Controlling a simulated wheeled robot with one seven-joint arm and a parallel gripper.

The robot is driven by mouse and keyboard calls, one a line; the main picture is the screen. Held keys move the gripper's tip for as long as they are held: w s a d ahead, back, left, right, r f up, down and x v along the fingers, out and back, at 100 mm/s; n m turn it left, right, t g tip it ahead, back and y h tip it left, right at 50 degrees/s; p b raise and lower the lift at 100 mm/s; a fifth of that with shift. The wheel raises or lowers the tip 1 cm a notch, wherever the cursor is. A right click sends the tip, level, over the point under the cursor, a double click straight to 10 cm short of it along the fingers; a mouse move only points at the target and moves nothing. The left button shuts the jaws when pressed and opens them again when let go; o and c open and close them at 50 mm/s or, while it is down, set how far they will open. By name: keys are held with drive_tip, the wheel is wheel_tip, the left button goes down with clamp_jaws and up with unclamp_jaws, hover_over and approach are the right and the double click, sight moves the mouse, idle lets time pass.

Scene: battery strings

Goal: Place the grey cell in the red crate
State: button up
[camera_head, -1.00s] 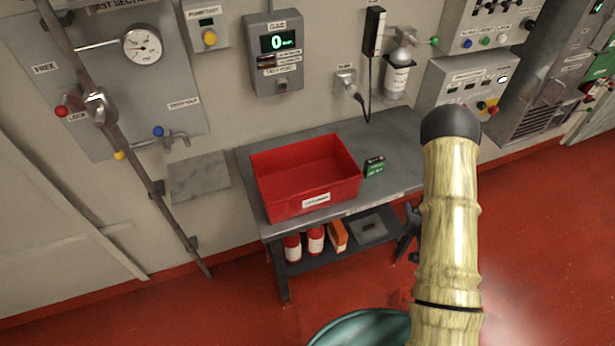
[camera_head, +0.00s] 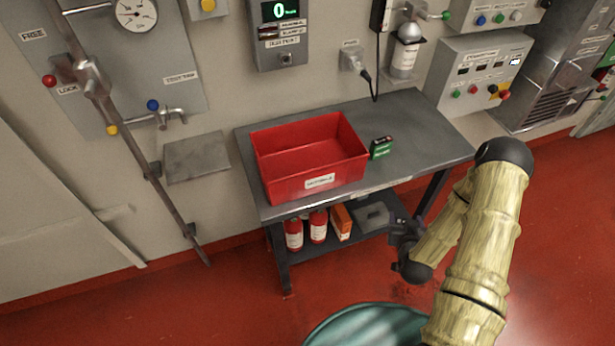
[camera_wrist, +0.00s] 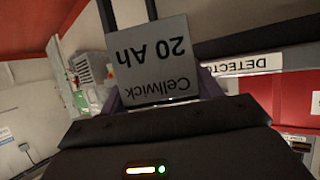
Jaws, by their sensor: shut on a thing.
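The red crate (camera_head: 283,183) stands on the left part of the grey metal table (camera_head: 425,150) in the head view; the visible part of its inside is empty. My gripper (camera_head: 402,238) is low in front of the table's right part, below the tabletop and right of the crate. In the wrist view a grey cell (camera_wrist: 155,62), marked "Cellwick 20 Ah" and upside down in the picture, sits in my shut gripper. I cannot make out the cell in the head view.
A small green and black box (camera_head: 381,148) stands just right of the crate. Red bottles (camera_head: 294,235), an orange box (camera_head: 340,222) and a grey case (camera_head: 372,217) fill the lower shelf. The tabletop's right part is clear. A teal round object (camera_head: 370,328) is at the bottom.

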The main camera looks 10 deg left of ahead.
drive_tip(key=shift+w+a+f+b, duration=0.4)
drive_tip(key=shift+a+b, duration=0.15)
drive_tip(key=shift+b, duration=0.25)
drive_tip(key=shift+w+a+f+b, duration=0.35)
drive_tip(key=shift+a+b, duration=0.25)
drive_tip(key=shift+b, duration=0.25)
drive_tip(key=shift+w+a+f+b, duration=0.35)
drive_tip(key=shift+a+b, duration=0.2)
drive_tip(key=shift+b, duration=0.25)
drive_tip(key=shift+w+r, duration=0.1)
drive_tip(key=shift+r, duration=0.05)
